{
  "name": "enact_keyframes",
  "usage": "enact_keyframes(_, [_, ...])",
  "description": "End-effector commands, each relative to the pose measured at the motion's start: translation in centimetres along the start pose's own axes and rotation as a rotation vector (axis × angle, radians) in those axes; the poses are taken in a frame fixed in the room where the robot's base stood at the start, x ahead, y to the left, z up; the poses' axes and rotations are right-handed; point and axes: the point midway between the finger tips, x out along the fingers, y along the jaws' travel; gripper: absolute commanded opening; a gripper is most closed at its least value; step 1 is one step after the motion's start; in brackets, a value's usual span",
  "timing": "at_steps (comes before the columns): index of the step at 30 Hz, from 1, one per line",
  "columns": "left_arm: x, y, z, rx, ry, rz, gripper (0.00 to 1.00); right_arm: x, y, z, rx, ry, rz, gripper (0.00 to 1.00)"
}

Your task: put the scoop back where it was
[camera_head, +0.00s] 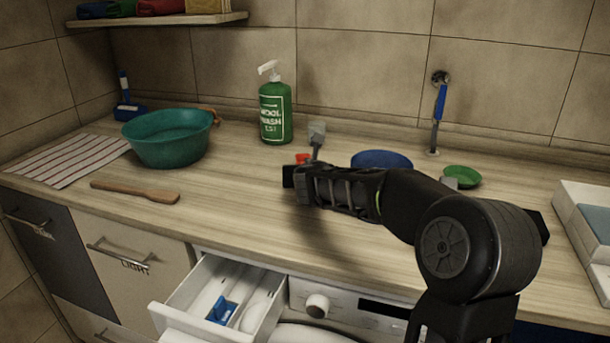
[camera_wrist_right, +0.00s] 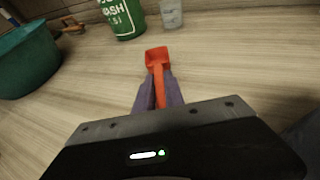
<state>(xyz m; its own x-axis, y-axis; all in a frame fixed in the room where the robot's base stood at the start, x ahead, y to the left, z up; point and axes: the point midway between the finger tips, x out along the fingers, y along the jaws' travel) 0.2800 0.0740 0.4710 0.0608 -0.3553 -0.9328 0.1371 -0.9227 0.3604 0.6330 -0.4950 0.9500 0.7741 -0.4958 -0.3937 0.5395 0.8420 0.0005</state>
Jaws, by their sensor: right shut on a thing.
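The scoop is red (camera_wrist_right: 157,58) with a square head and a handle. In the right wrist view my right gripper (camera_wrist_right: 157,92) is shut on its handle, and the head points away over the wooden counter. In the head view only a small red part of the scoop (camera_head: 302,158) shows behind my right gripper (camera_head: 291,177), which is over the middle of the counter. Whether the scoop touches the counter is unclear. My left gripper is not in view.
A green wash bottle (camera_head: 275,112) and a clear cup (camera_head: 317,130) stand behind the scoop. A teal basin (camera_head: 168,137) and wooden paddle (camera_head: 135,191) are left. A blue dish (camera_head: 381,159) and green dish (camera_head: 462,176) are right. An open drawer (camera_head: 180,306) juts out below.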

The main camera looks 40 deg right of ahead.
Motion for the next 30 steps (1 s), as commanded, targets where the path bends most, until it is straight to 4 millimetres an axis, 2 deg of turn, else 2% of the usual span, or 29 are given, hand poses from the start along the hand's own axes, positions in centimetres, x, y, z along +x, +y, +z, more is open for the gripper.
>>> enact_keyframes(9, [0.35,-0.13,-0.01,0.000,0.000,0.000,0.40,0.12,0.00,-0.27,0.000,-0.001,0.000,0.00])
enact_keyframes(10, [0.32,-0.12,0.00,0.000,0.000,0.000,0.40,0.10,0.00,-0.23,0.000,-0.001,0.000,0.14])
enact_keyframes(18, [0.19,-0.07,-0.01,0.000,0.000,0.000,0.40,0.06,0.00,-0.13,0.000,0.000,0.000,0.35])
enact_keyframes(30, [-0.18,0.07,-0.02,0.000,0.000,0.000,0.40,-0.48,-0.01,0.27,0.000,-0.001,0.000,0.35])
